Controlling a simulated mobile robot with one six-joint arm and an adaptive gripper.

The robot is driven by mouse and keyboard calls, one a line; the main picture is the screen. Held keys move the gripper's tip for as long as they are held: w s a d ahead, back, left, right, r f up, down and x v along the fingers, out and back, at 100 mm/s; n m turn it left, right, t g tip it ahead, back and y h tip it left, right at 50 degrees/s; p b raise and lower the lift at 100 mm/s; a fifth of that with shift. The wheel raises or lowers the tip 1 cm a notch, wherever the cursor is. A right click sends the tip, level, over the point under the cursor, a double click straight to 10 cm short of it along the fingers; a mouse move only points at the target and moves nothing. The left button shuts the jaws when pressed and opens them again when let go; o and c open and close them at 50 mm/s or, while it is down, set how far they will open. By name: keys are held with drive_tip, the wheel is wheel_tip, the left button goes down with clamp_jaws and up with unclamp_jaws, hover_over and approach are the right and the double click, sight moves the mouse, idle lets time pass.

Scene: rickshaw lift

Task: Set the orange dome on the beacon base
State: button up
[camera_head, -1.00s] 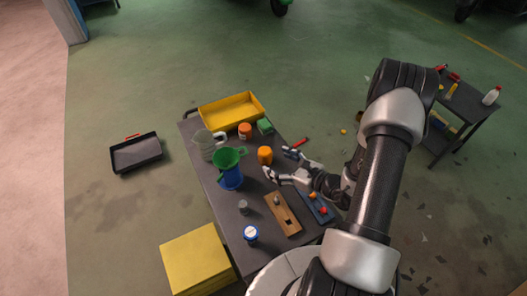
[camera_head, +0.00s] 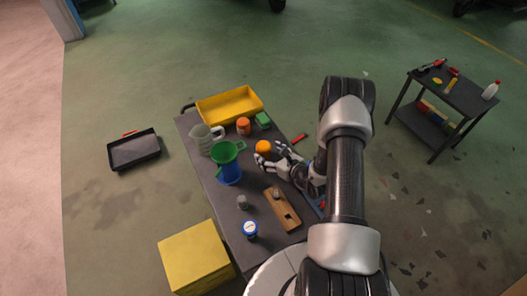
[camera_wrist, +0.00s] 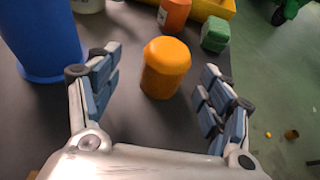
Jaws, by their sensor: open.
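The orange dome (camera_head: 263,147), a rounded-top cylinder, stands upright on the dark table. In the wrist view the dome (camera_wrist: 166,66) is ahead of my palm, near the middle of the gap between the fingers. My gripper (camera_head: 272,155) is open and empty, with the dome just beyond its fingertips. Its blue-padded fingers (camera_wrist: 160,80) show clear gaps on both sides of the dome. A short round blue piece with a white top (camera_head: 250,229) near the table's front may be the beacon base; I cannot tell for sure.
A blue cup with a green funnel (camera_head: 227,165) stands left of the dome, close to the left finger. An orange jar (camera_head: 243,127), green block (camera_head: 263,121) and yellow tray (camera_head: 230,106) lie behind. A wooden block (camera_head: 282,210) and grey knob (camera_head: 242,202) are in front.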

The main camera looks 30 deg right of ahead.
sight(263, 148)
drive_tip(key=x, duration=0.1)
drive_tip(key=b+x, duration=0.1)
drive_tip(key=x, duration=0.3)
drive_tip(key=shift+w+d+r, duration=0.1)
drive_tip(key=shift+w+d, duration=0.15)
drive_tip(key=shift+d, duration=0.05)
drive_tip(key=shift+c, duration=0.4)
drive_tip(key=c, duration=1.2)
drive_tip(key=shift+o, duration=0.2)
